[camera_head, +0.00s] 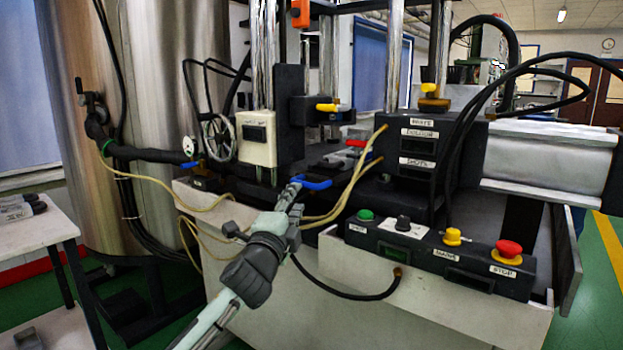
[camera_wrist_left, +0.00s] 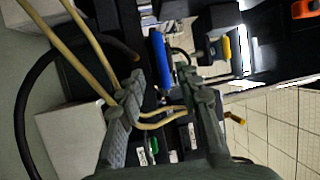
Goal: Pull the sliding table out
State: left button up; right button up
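The sliding table of the machine carries a blue handle (camera_head: 312,184), which sits at the front of the dark machine bed in the head view. The blue handle also shows upright in the left wrist view (camera_wrist_left: 161,58). My left gripper (camera_head: 291,193) reaches in from the lower left, with its tips close to the left end of the handle. In the left wrist view its two fingers (camera_wrist_left: 164,82) stand apart, with the handle's lower end seen between the tips. I cannot tell whether they touch it. Most of the sliding table is hidden behind hoses and dark parts. My right gripper is out of view.
A control box (camera_head: 440,258) with green, yellow and red buttons stands right of my left gripper. Beige hoses (camera_head: 347,193) run close beside the handle. Steel columns (camera_head: 328,75) rise behind it. A white side table (camera_head: 37,232) stands at the left.

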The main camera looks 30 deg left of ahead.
aim_at(303, 186)
pick_arm(q)
jog(key=shift+w+a+r, duration=0.2)
jog(key=shift+w+r, duration=0.05)
jog(key=shift+w, duration=0.35)
jog(key=shift+p+x, duration=0.35)
jog(key=shift+x, duration=2.85)
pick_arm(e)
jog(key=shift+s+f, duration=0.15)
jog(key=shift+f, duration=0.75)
pick_arm(q)
grip_shut()
